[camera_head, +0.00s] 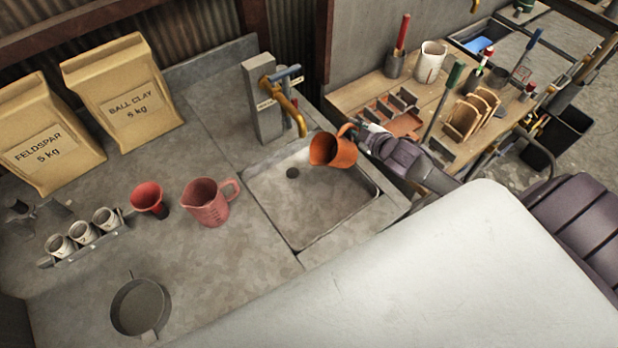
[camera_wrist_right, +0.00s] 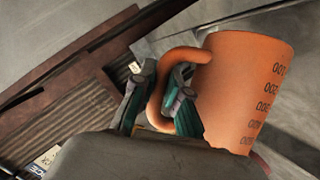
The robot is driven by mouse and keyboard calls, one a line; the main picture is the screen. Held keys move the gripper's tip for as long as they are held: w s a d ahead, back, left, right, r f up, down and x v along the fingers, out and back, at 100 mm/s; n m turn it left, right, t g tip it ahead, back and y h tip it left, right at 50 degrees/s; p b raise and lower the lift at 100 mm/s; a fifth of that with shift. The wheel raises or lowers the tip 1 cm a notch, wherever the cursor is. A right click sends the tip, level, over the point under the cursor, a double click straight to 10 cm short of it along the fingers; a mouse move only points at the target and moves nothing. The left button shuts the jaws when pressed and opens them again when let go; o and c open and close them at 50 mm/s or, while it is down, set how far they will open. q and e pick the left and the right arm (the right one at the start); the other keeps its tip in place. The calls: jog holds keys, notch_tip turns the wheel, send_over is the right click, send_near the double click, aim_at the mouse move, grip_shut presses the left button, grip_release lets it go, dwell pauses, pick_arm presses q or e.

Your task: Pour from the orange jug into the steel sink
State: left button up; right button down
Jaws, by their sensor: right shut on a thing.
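The orange jug (camera_head: 334,150) is above the back right part of the steel sink (camera_head: 305,222) in the head view, tilted with its mouth toward the left. My right gripper (camera_head: 357,131) is shut on the jug's handle, at the jug's right side. In the right wrist view the jug (camera_wrist_right: 240,88) fills the right side, with number marks down its wall, and the fingers of my right gripper (camera_wrist_right: 160,100) are at its handle. No liquid stream shows, and the jug's contents cannot be seen. The sink has a dark drain. My left gripper is not in view.
A brass tap (camera_head: 288,103) on a grey block stands at the sink's back edge, close left of the jug. A wooden tool bench (camera_head: 440,110) is at right.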

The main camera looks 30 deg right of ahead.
aim_at(354, 147)
jog(key=shift+f, duration=0.25)
notch_tip(354, 147, down, 2)
jog(key=shift+d+f+m+y+b, duration=0.15)
jog(key=shift+f+m+y+b, duration=0.05)
jog(key=shift+m+y+b, duration=0.75)
jog(key=shift+d+f+m+y+b, duration=0.1)
jog(key=shift+f+m+y+b, duration=0.4)
jog(key=shift+m, duration=0.15)
jog(key=shift+r, duration=0.1)
jog(key=f+b, duration=0.1)
jog(key=b, duration=0.1)
jog(key=a+f+m+y+b, duration=0.1)
jog(key=f+b, duration=0.1)
jog(key=shift+f+m+b, duration=0.15)
jog(key=shift+m+b, duration=0.15)
jog(key=shift+b, duration=0.05)
jog(key=shift+a+f+y+b, duration=0.1)
jog(key=shift+a+y+b, duration=0.05)
jog(key=shift+y+b, duration=0.15)
